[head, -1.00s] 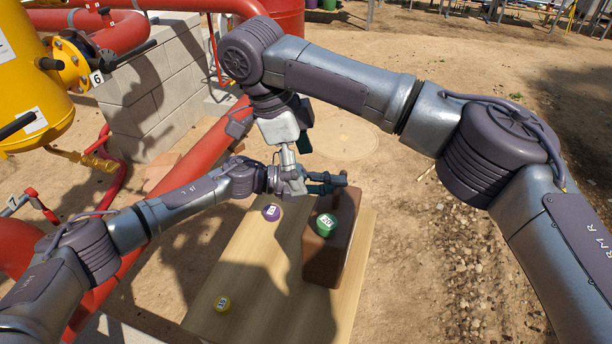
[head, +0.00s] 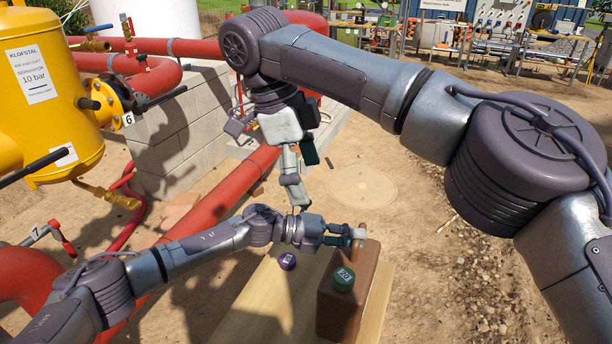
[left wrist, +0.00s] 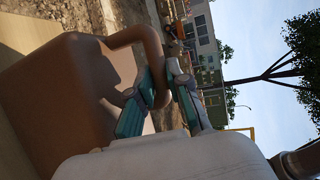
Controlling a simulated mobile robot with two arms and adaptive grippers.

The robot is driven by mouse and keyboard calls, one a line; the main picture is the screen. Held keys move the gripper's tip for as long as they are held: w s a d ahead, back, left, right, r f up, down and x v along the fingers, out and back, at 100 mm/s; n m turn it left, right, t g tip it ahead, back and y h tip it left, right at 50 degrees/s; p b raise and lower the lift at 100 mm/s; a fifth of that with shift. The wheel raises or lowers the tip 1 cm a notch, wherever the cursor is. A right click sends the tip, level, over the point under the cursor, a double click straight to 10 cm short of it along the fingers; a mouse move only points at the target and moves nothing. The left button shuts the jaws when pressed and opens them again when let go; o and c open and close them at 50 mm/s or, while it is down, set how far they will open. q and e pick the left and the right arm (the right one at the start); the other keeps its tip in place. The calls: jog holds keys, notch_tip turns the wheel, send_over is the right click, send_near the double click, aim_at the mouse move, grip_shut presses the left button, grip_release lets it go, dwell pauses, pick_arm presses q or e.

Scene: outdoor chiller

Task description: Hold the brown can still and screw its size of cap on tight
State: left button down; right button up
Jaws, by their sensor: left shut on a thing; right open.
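The brown can (head: 349,305) stands upright on the wooden bench and shows large in the left wrist view (left wrist: 45,95). A purple cap (head: 287,261) lies on the bench left of the can. My right gripper (head: 274,142) is open and empty, above and left of the can.
Bare ground lies to the right.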

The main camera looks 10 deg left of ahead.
pick_arm(q)
jog(key=shift+f, duration=0.1)
jog(key=c, duration=1)
grip_release()
jog(key=shift+c, duration=0.2)
